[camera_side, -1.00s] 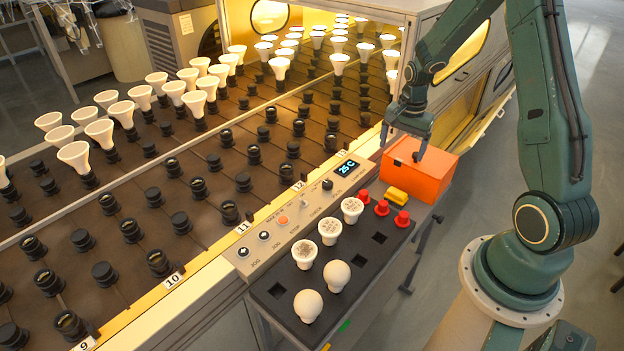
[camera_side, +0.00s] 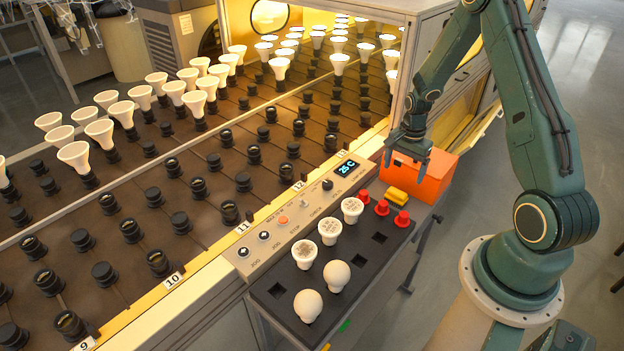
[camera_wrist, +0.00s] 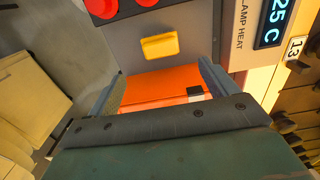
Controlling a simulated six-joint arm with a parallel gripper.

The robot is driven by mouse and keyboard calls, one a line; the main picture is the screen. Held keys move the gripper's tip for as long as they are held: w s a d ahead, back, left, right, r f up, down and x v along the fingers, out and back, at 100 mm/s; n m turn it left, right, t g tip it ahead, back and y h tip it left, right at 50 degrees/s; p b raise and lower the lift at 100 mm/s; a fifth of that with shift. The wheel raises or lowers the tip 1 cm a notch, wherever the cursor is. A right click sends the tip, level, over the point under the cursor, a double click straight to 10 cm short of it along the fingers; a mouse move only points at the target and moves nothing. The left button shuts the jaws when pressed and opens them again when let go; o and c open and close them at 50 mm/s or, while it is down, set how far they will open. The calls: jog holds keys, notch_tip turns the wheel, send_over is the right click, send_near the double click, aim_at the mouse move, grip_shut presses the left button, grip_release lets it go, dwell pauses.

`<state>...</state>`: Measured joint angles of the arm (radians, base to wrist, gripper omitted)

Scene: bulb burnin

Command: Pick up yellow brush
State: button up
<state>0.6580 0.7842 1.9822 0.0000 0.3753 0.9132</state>
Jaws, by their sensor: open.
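My gripper (camera_side: 406,163) is open and empty above the near left part of the orange box (camera_side: 437,178). In the wrist view my gripper (camera_wrist: 160,82) has its two fingers spread wide, with the orange box (camera_wrist: 158,88) showing between them.
Several red caps (camera_side: 382,208) stand close to the brush. White bulbs (camera_side: 331,231) stand in the dark tray (camera_side: 285,284). A control panel (camera_side: 300,215) with a lit display runs along the tray's left side. Conveyor rows of sockets lie beyond it.

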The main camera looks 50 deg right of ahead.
aim_at(398, 192)
jog(key=shift+f, duration=2.4)
jog(key=shift+a+f, duration=0.15)
jog(key=shift+f, duration=2.45)
jog(key=c, duration=1.1)
jog(key=shift+r, duration=0.15)
notch_tip(398, 192, up, 20)
jog(key=shift+f, duration=0.1)
